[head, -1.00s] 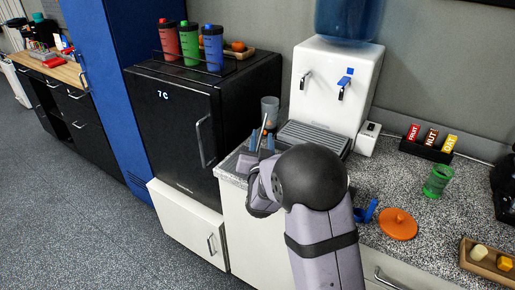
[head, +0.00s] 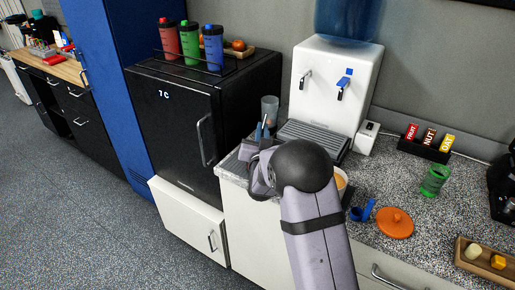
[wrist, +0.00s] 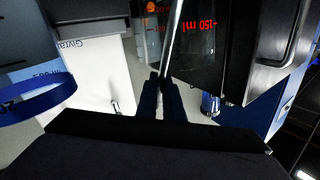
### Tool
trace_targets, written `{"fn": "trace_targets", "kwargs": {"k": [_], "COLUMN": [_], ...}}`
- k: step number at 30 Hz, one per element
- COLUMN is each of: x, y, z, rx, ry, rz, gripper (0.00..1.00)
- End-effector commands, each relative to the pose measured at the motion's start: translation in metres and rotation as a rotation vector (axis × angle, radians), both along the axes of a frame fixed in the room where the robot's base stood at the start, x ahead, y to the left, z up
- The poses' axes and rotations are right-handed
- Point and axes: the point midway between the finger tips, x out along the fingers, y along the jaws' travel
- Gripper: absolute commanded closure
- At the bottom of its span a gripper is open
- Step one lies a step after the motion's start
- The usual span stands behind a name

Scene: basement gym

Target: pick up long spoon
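The long spoon (wrist: 173,38) shows in the wrist view as a thin shiny metal rod. It runs from the top edge down to between my gripper's two dark fingertips (wrist: 161,82). The fingers are close together and look shut on the rod. In the head view my gripper (head: 262,132) is over the left end of the counter, just in front of a clear cup (head: 270,106). The spoon is hard to make out there. Its far end is not visible. A clear vessel marked 150 ml (wrist: 190,40) is behind the rod in the wrist view.
The water dispenser (head: 335,85) stands right behind my gripper, and the black fridge (head: 175,125) is to the left. A partly hidden bowl (head: 341,180), a blue scoop (head: 362,212), an orange lid (head: 395,223) and a green cup (head: 435,180) are on the counter to the right.

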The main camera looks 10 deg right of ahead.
Motion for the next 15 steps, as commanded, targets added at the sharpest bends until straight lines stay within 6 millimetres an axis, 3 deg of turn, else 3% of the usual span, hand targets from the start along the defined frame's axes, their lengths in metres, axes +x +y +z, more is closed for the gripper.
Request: {"fn": "trace_targets", "kwargs": {"k": [15], "x": [-0.0001], "y": [0.0001], "z": [0.0024], "rx": [0.000], "ry": [-0.001], "rz": [0.000], "gripper": [1.00]}}
